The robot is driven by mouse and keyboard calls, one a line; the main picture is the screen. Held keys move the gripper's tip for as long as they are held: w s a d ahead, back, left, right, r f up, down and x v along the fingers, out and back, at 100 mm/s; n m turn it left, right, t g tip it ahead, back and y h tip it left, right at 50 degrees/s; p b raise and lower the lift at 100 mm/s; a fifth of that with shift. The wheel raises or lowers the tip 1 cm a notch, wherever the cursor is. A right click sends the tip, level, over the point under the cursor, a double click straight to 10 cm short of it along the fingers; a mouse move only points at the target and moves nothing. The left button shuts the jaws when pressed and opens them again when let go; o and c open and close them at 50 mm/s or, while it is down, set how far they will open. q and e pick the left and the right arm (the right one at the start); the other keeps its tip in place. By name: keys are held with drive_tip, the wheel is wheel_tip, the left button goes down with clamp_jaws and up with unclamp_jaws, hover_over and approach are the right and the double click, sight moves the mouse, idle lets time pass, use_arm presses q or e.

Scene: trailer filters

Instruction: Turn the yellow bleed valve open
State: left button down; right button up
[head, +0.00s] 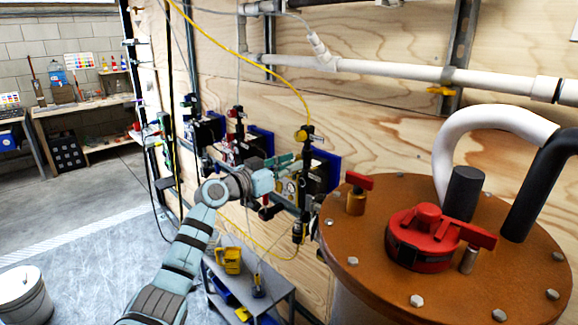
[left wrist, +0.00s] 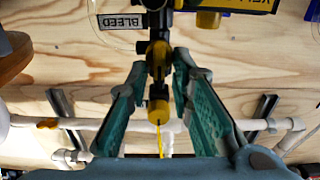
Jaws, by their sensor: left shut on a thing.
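The yellow bleed valve (left wrist: 158,50) is in the middle of the left wrist view, on a dark fitting beside a white label (left wrist: 123,22) reading BLEED. My left gripper (left wrist: 160,62) has its two green-padded fingers on either side of the valve, with the tips shut on it. In the head view my left gripper (head: 285,162) reaches the wall-mounted valve assembly from the left; the bleed valve is mostly hidden there. A yellow fitting (left wrist: 158,112) with a yellow hose lies between the fingers, nearer the wrist. My right gripper is not in view.
A brown-topped filter tank (head: 375,235) with a red cap (head: 425,240) stands close at the right. More valve assemblies (head: 205,132) line the plywood wall. A grey cart (head: 265,285) is below my arm. White pipe (head: 400,70) runs along the wall.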

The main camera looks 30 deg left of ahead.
use_arm(q)
drive_tip(key=shift+n, duration=0.3)
drive_tip(key=n+p, duration=0.1)
drive_tip(key=n, duration=0.4)
drive_tip(key=f+n+p, duration=0.1)
drive_tip(key=n+p, duration=0.1)
drive_tip(key=n, duration=0.4)
drive_tip(key=a+n+p, duration=0.1)
drive_tip(key=n, duration=0.5)
drive_tip(key=shift+w+f+p, duration=0.15)
drive_tip(key=shift+p, duration=0.15)
drive_tip(key=c, duration=1.5)
unclamp_jaws()
drive_tip(key=shift+a, duration=0.1)
